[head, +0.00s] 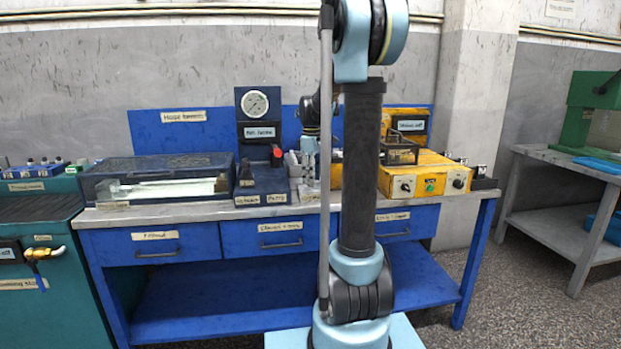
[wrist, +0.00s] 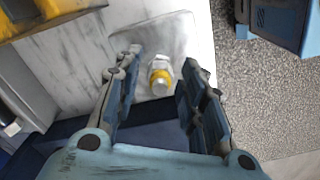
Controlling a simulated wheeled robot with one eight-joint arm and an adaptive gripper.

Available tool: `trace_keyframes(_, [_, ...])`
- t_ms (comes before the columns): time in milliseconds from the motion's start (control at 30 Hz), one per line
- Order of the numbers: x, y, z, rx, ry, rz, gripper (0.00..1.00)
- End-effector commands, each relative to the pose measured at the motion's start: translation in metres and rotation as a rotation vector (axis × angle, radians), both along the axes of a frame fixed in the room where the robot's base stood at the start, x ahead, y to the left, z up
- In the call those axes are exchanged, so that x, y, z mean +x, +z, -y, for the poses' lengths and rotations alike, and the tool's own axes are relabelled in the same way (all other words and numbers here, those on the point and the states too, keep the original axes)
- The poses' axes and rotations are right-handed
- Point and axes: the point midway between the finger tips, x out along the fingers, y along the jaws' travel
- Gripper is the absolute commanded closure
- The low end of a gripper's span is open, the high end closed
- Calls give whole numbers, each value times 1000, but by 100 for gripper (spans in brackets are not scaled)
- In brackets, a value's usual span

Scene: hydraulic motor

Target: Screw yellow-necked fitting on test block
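In the wrist view the yellow-necked fitting (wrist: 160,80), a silver metal piece with a yellow ring, sits on a pale metal tray (wrist: 185,32). My gripper (wrist: 157,74) is open, with one finger on each side of the fitting and visible gaps between. I cannot tell how far the fingertips are above the tray. In the head view my arm hides the fitting and most of my gripper. A dark block with a red part (head: 264,177) stands on the bench below a pressure gauge (head: 255,103); I cannot tell whether it is the test block.
The blue bench (head: 160,243) carries a dark, clear-lidded case (head: 155,178) at left and a yellow control box (head: 430,178) at right. A teal cabinet (head: 40,270) stands at far left. A grey table (head: 590,172) with a green machine is at far right.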

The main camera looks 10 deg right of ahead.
Motion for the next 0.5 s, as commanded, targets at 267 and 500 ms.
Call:
trace_keyframes(267, [0,0,0,0,31,0,62])
trace_keyframes(500, [0,0,0,0,265,0,62])
